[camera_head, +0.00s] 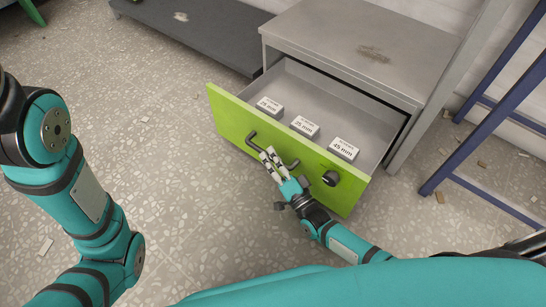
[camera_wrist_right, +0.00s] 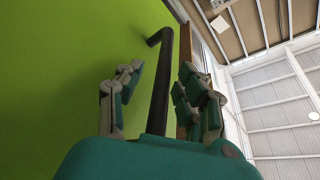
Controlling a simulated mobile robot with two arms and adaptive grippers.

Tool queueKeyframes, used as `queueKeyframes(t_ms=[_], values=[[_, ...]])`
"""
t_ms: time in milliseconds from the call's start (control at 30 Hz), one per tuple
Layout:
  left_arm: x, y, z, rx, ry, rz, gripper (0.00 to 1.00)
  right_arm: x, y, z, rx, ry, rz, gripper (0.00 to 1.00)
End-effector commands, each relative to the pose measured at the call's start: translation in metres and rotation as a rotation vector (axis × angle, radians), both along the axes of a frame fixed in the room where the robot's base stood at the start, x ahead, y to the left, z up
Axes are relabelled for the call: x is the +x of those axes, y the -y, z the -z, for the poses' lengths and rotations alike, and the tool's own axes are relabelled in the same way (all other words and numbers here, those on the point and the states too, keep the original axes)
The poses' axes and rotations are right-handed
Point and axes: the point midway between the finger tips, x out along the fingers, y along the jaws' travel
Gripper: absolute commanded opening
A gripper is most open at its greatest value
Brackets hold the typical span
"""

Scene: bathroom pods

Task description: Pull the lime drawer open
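The lime drawer (camera_head: 228,113) is pulled well out of a grey cabinet, its inside showing. Its dark bar handle (camera_head: 250,137) runs across the lime front and also shows in the right wrist view (camera_wrist_right: 160,85). My right gripper (camera_head: 268,156) is at the handle, with the bar between its fingers. In the right wrist view its fingers (camera_wrist_right: 158,90) stand apart on either side of the bar, with small gaps visible, so it looks open around it. Part of the handle is hidden behind the fingers. My left arm shows at the left, but its gripper is out of view.
Several white labelled blocks (camera_head: 304,126) lie in the drawer. The grey cabinet (camera_head: 362,45) stands behind, a blue frame (camera_head: 480,105) right, a dark low platform (camera_head: 205,30) behind left. The speckled floor left of the drawer is mostly clear.

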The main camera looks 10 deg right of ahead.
Motion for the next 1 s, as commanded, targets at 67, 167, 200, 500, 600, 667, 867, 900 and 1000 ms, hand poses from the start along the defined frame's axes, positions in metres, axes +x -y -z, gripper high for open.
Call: queueKeyframes(t_ms=[67, 167, 200, 500, 600, 667, 867, 900, 1000], values=[[-0.002, 0.000, -0.001, 0.000, 0.005, 0.001, 0.63, 0.000, 0.000, -0.001, 0.000, 0.001, -0.001, 0.38], [-0.004, -0.001, -0.001, -0.002, 0.012, 0.002, 0.63, 0.000, 0.000, -0.001, 0.000, 0.002, -0.001, 0.38], [-0.006, -0.001, -0.002, -0.005, 0.016, 0.003, 0.63, 0.000, 0.000, -0.001, 0.000, 0.002, -0.001, 0.38], [-0.003, -0.001, -0.001, -0.003, 0.009, 0.002, 0.63, -0.035, 0.012, 0.009, -0.001, -0.002, 0.000, 0.38], [-0.003, -0.001, -0.001, -0.003, 0.007, 0.002, 0.63, -0.050, 0.017, 0.012, -0.001, -0.002, 0.000, 0.38], [-0.003, -0.001, -0.001, -0.002, 0.008, 0.001, 0.63, -0.057, 0.020, 0.013, 0.000, -0.001, 0.001, 0.38], [-0.002, -0.001, -0.001, -0.001, 0.006, 0.001, 0.63, -0.069, 0.024, 0.015, -0.001, 0.001, 0.000, 0.38], [-0.002, -0.001, -0.001, -0.001, 0.006, 0.001, 0.63, -0.070, 0.024, 0.015, 0.000, 0.002, 0.001, 0.38], [-0.002, 0.000, -0.001, -0.001, 0.006, 0.001, 0.63, -0.070, 0.024, 0.015, 0.000, 0.002, 0.001, 0.38]])
